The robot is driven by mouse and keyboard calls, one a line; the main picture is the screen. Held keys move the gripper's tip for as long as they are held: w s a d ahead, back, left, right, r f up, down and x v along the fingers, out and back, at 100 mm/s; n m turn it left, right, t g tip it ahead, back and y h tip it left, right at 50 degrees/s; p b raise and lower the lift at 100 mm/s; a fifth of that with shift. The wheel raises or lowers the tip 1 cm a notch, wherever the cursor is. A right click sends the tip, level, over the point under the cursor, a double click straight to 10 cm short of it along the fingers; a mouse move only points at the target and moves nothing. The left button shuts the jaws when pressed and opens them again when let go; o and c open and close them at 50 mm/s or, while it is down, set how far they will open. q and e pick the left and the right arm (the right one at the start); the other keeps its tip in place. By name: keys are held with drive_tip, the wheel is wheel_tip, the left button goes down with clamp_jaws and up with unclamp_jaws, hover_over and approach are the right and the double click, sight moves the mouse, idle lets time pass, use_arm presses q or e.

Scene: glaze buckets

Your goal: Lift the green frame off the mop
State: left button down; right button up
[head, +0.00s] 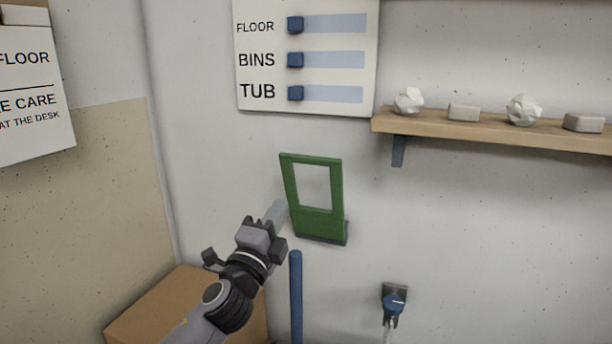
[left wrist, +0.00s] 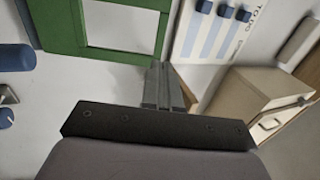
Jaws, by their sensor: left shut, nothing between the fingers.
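The green frame (head: 318,223), with a rectangular opening, appears upright and slightly tilted against the pale wall, with a dark strip under its lower edge. It also fills the upper left of the left wrist view (left wrist: 62,28). The blue pole (head: 296,300), seemingly the mop's handle, stands upright below the frame's left side; what joins them is unclear. My left gripper (head: 277,211) is shut and empty, its fingertips beside the frame's left edge in the head view. The shut fingers show in the left wrist view (left wrist: 164,85). I cannot tell whether they touch the frame. My right gripper is out of view.
A cardboard-brown box (head: 150,305) is below my left arm. A wall panel (head: 255,73) with blue sliders hangs above the frame. A wooden shelf (head: 480,128) with several pale lumps and blocks is at right.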

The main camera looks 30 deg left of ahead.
sight(306, 163)
use_arm(q)
drive_tip(key=p+x, duration=0.1)
drive_tip(key=x, duration=1.2)
drive_tip(key=shift+w, duration=0.1)
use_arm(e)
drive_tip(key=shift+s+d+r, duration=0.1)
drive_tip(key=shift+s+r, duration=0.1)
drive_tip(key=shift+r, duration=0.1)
